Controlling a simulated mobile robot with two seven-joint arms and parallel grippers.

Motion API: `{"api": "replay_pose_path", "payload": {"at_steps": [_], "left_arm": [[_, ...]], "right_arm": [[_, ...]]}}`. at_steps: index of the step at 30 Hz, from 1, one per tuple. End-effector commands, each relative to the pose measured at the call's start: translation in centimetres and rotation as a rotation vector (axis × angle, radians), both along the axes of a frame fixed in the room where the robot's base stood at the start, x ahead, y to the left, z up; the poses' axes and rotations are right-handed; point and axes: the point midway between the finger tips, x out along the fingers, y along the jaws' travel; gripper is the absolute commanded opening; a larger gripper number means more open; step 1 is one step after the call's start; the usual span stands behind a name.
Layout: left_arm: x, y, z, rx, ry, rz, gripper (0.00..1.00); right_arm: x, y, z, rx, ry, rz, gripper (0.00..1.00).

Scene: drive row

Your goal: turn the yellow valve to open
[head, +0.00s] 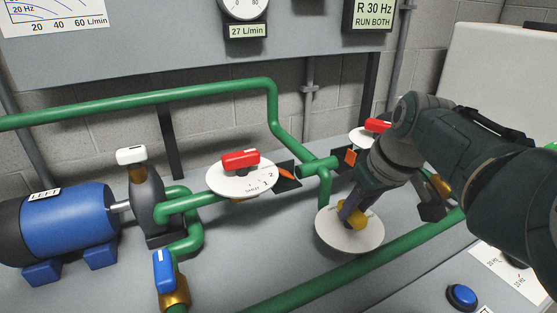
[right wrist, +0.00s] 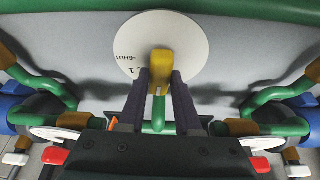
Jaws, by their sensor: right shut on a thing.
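The yellow valve handle (head: 353,218) sits on a white round dial plate (head: 338,240) below the middle joint of the green pipes. In the right wrist view the yellow handle (right wrist: 161,70) stands in front of its white dial (right wrist: 140,40), which bears the printed word SHUT. My right gripper (head: 350,211) reaches down from the right, and its fingers are shut on the yellow handle. The fingers also show on both sides of the handle in the right wrist view (right wrist: 160,88). The gripper hides part of the handle and dial. My left gripper is not in view.
A red-handled valve (head: 240,160) on a white dial stands left of the yellow one, and another red handle (head: 377,125) is close behind my right arm. A blue motor (head: 68,232), a blue-handled valve (head: 164,271) and green pipes (head: 330,283) surround the area. A blue button (head: 462,297) is at the lower right.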

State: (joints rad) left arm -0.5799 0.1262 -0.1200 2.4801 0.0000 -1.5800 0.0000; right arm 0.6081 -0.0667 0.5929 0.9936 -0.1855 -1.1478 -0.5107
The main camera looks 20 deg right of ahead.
Motion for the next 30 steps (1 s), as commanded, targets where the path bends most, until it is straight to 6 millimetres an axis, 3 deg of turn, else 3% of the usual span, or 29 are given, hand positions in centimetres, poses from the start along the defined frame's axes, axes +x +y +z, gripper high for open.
{"api": "replay_pose_path", "payload": {"at_steps": [20,21,28,30], "left_arm": [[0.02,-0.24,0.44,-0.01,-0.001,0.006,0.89],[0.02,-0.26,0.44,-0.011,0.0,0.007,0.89],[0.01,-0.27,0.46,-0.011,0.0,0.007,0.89],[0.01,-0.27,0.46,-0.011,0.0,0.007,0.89]], "right_arm": [[-0.05,-0.07,-0.15,-0.002,0.001,0.079,0.0],[-0.05,-0.07,-0.15,-0.002,0.001,0.078,0.36],[-0.02,-0.06,-0.08,-0.001,0.001,0.078,0.62],[0.0,-0.06,-0.07,-0.001,0.0,0.078,0.62]]}}
